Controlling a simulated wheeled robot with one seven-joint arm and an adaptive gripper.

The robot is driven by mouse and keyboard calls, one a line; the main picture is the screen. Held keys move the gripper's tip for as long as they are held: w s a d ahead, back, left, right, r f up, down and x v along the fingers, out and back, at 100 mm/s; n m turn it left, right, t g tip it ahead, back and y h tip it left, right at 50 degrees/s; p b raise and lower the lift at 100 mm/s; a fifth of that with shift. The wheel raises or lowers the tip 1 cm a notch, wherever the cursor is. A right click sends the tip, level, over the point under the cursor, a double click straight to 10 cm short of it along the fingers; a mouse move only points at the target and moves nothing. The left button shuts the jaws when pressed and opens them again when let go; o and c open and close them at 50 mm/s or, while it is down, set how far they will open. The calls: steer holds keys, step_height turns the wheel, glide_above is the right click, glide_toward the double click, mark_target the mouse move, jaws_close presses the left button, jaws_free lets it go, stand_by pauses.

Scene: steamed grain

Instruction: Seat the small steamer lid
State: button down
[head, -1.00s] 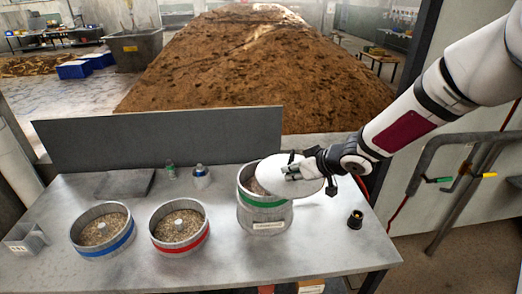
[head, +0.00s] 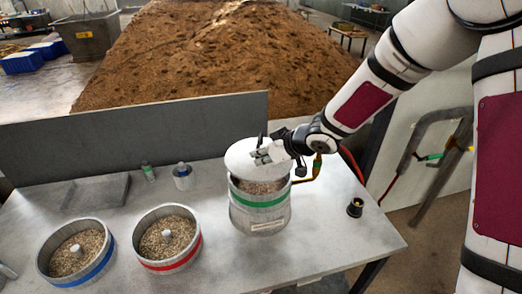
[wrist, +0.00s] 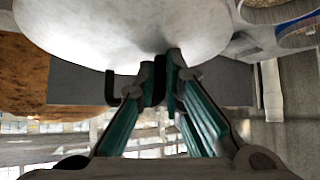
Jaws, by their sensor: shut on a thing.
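The small steamer lid (head: 242,157) is a pale round disc. My gripper (head: 262,154) is shut on it and holds it over the green-banded steamer (head: 262,218). The lid is tilted and apart from the rim at the front, where grain (head: 258,187) shows in the gap; whether its back edge touches the rim is hidden.
A red-banded pan (head: 184,260) and a blue-banded pan (head: 95,272), both holding grain, stand to the left. A small bottle (head: 148,172) and a capped jar (head: 182,176) stand behind. A black fitting (head: 355,208) is at the right. A dark panel (head: 120,125) edges the table's back.

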mark_target(267, 169)
steer(key=shift+w+f+b, duration=0.15)
steer(key=shift+f+b, duration=0.95)
steer(key=shift+f, duration=0.65)
steer(key=shift+d+f+b, duration=0.1)
steer(key=shift+f+b, duration=0.1)
steer(key=shift+b, duration=0.15)
steer(key=shift+f, duration=0.35)
steer(key=shift+f, duration=0.3)
steer(key=shift+f, duration=0.15)
stand_by(0.4)
steer(key=c, duration=1.6)
jaws_free()
steer(key=shift+s, duration=0.2)
